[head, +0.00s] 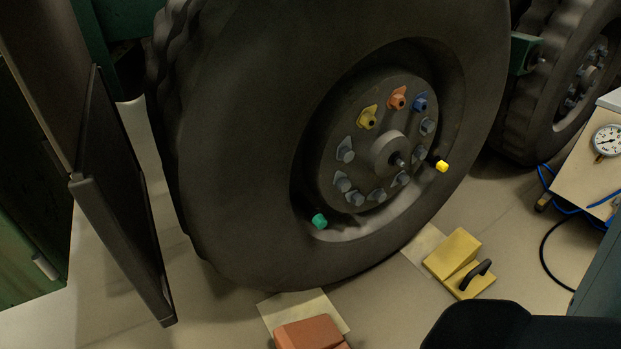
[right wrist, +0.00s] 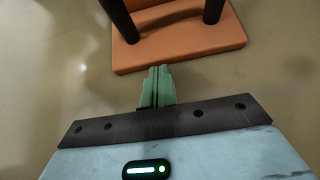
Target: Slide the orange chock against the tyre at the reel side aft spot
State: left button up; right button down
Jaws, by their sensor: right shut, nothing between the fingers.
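The orange chock (head: 308,335) lies on the floor at the bottom edge of the head view, partly cut off. Its flat orange plate (right wrist: 190,45) and black handle (right wrist: 122,20) show in the right wrist view. The big tyre (head: 240,190) stands above it in the head view, with a visible gap between them. A pale patch (head: 285,303) on the floor spans that gap. My right gripper (right wrist: 160,70) is shut and empty, its green fingertips at the chock's near edge; I cannot tell whether they touch. My left gripper is not in view.
A yellow chock (head: 458,252) with a black handle sits right of the tyre, by another pale patch (head: 424,245). A dark panel (head: 120,200) stands at left. A gauge box (head: 590,160) with blue and black hoses is at right, near a second wheel (head: 560,80).

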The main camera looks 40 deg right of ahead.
jog(key=shift+w+d, duration=0.1)
jog(key=shift+w, duration=0.1)
dwell(0.4)
jog(key=shift+w+d, duration=0.1)
jog(key=shift+w, duration=0.3)
jog(key=shift+s, duration=0.15)
jog(key=shift+s+a, duration=0.2)
jog(key=shift+s, duration=0.3)
jog(key=shift+s+a, duration=0.25)
jog(key=shift+s, duration=0.7)
jog(key=shift+s+a, duration=0.2)
jog(key=shift+s, duration=0.7)
